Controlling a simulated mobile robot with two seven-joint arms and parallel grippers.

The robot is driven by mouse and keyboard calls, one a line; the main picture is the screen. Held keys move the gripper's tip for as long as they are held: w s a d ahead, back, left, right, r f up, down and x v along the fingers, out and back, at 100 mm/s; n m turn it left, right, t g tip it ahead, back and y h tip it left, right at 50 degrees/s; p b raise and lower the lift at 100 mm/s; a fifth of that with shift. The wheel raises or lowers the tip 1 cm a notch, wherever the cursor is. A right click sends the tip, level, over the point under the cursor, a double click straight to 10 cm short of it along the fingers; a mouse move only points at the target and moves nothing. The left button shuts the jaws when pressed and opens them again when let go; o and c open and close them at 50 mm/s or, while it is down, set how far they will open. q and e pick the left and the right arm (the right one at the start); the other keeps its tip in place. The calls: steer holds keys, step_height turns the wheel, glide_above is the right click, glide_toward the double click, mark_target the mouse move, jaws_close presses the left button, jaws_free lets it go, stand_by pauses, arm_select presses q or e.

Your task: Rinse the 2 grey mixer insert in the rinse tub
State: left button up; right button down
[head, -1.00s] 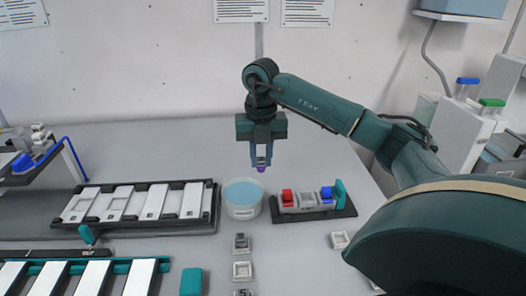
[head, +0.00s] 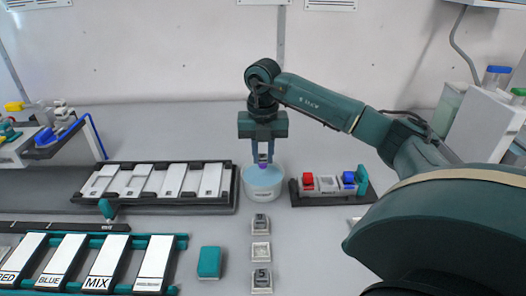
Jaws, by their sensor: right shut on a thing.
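My right gripper (head: 262,152) points straight down and is shut on a small insert (head: 262,163), which looks grey with a purple lower part; its number cannot be read. The gripper and insert are at the round white rinse tub (head: 263,197) with blue water, over its back part. Whether the insert touches the water is unclear. Several square inserts lie in a column in front of the tub: one with a dark centre (head: 261,222), a pale one (head: 261,251) and one marked 5 (head: 261,280). My left gripper is not in view.
A dark holder (head: 300,201) with red, grey and blue inserts stands right of the tub. A black rack (head: 228,208) of white plates is to the left. A teal block (head: 209,262) and a labelled teal tray (head: 180,243) are at front left. The table behind the tub is clear.

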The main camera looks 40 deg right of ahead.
mark_target(263, 164)
steer(key=shift+f+b, duration=0.7)
steer(key=shift+f, duration=0.35)
steer(key=shift+f+b, duration=1)
steer(key=shift+f, duration=0.6)
steer(key=shift+w+d, duration=0.25)
steer(key=shift+w, duration=0.05)
steer(key=shift+s+a, duration=0.1)
steer(key=shift+s+a+p, duration=0.35)
steer(key=shift+s+a, duration=0.05)
steer(key=shift+s, duration=0.1)
steer(key=shift+w+d, duration=0.2)
steer(key=shift+w, duration=0.05)
